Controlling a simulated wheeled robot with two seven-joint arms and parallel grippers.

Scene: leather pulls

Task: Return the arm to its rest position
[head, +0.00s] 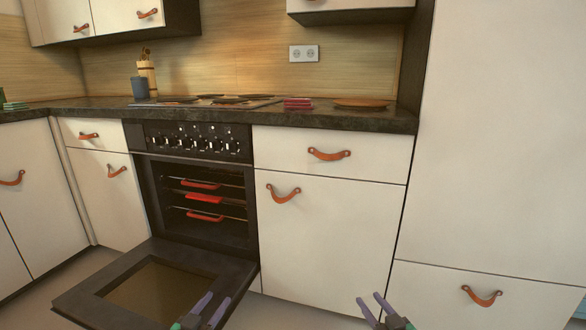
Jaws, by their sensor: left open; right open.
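My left gripper (209,310) is at the bottom of the head view, in front of the right part of the lowered oven door. It is open, with nothing between its fingers. My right gripper (371,305) is at the bottom right of centre, in front of the white lower cabinets. It is also open and empty. Both show only their fingers and a little of the wrist; the arms behind them are out of view.
The oven (196,142) stands open, its door (88,295) lowered into the room. Red-handled racks (205,217) are inside. White drawers (330,155) with leather pulls flank it. The dark counter (370,119) holds a hob, a brown round board (361,103) and a utensil pot (148,75).

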